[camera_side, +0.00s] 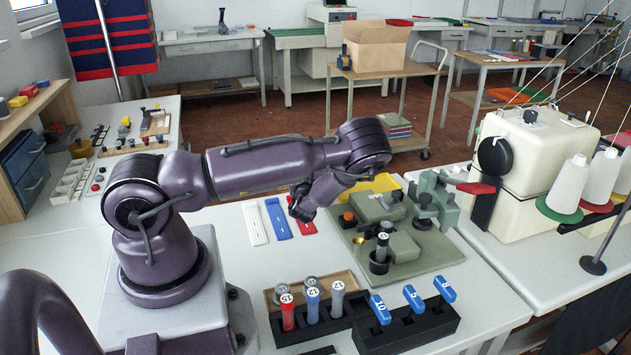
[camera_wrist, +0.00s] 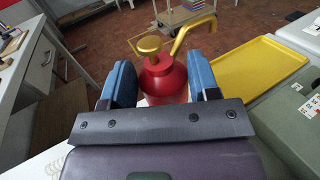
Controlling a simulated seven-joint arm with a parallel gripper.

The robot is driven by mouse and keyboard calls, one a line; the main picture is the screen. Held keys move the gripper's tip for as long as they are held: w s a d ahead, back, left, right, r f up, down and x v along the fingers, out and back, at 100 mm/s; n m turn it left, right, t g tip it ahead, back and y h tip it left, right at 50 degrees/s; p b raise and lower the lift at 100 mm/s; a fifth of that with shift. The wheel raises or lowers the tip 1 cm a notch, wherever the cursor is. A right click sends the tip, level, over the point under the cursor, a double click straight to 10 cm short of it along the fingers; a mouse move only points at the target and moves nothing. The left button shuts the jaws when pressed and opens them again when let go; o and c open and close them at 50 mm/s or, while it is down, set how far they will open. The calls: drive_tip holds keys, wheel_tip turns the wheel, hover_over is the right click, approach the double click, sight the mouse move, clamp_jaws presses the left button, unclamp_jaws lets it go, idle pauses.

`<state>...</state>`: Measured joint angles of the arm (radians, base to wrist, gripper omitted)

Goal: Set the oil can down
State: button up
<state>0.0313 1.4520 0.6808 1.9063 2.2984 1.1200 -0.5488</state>
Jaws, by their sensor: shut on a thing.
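The oil can (camera_wrist: 163,78) is red with a brass-yellow cap and a curved yellow spout, seen in the wrist view. It stands between the two blue-padded fingers of my gripper (camera_wrist: 162,85), which is shut on it. Its lower part is hidden behind the gripper body. In the side view my gripper (camera_side: 301,208) is a dark shape over the table, left of the green machine plate. I cannot make out the can there. The gap under the can cannot be judged.
A yellow tray (camera_wrist: 250,80) lies right of the can; its edge shows in the side view (camera_side: 378,184). White, blue and red strips (camera_side: 278,220) lie below the gripper. The green fixture plate (camera_side: 440,258) and punch racks (camera_side: 410,328) stand nearby.

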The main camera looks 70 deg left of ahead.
drive_tip(key=shift+w+a+f, duration=0.1)
drive_tip(key=shift+f, duration=0.7)
drive_tip(key=shift+w+a+f, duration=0.1)
drive_tip(key=shift+f, duration=0.7)
drive_tip(key=shift+f, duration=0.1)
drive_tip(key=shift+f, duration=0.1)
drive_tip(key=o, duration=1.1)
drive_tip(key=shift+d, duration=0.1)
